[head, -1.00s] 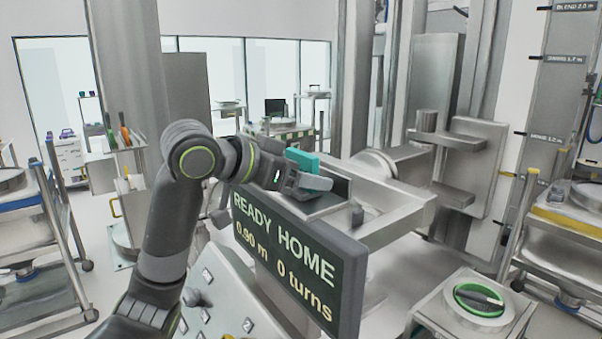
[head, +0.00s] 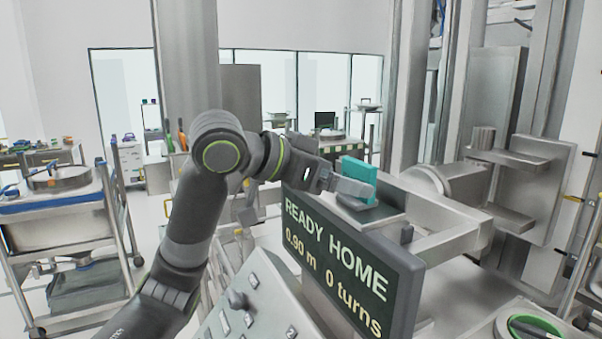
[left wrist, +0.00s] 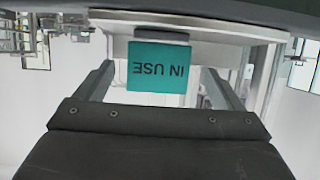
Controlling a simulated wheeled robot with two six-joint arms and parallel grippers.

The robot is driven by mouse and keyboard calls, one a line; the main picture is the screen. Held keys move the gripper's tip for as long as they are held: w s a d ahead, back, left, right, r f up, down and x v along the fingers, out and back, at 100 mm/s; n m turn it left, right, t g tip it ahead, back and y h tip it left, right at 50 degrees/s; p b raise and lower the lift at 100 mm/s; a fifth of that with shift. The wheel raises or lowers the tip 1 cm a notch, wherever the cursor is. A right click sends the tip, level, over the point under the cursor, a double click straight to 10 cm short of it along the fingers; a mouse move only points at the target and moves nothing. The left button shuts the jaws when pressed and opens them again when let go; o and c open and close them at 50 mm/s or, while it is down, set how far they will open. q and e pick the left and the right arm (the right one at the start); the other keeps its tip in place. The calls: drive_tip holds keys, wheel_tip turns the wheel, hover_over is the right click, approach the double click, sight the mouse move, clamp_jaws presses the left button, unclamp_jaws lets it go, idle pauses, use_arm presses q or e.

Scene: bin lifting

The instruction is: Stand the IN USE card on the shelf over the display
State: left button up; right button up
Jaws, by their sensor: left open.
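The teal IN USE card (head: 359,181) stands upright on the grey shelf (head: 383,219) behind the top edge of the display (head: 335,262), which reads READY HOME, 0.90 m, 0 turns. My left gripper (head: 346,187) is at the card, its near finger covering the card's lower part. In the left wrist view the card (left wrist: 158,72) shows upside down between the spread fingers of the gripper (left wrist: 157,88), with a gap on each side. Its lower edge meets the shelf's dark edge at the top of that view. My right gripper is not in view.
A sloped button panel (head: 255,305) lies below the display. A metal frame arm (head: 450,238) and column mount (head: 540,190) stand to the right. A cart with a blue-rimmed tray (head: 55,205) is at the left. A green-ringed round object (head: 533,328) is at the lower right.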

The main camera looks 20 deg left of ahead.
use_arm(q)
drive_tip(key=b+v, duration=0.2)
drive_tip(key=v, duration=0.5)
drive_tip(key=shift+s+a+r, duration=0.15)
drive_tip(key=shift+s, duration=0.1)
idle(0.4)
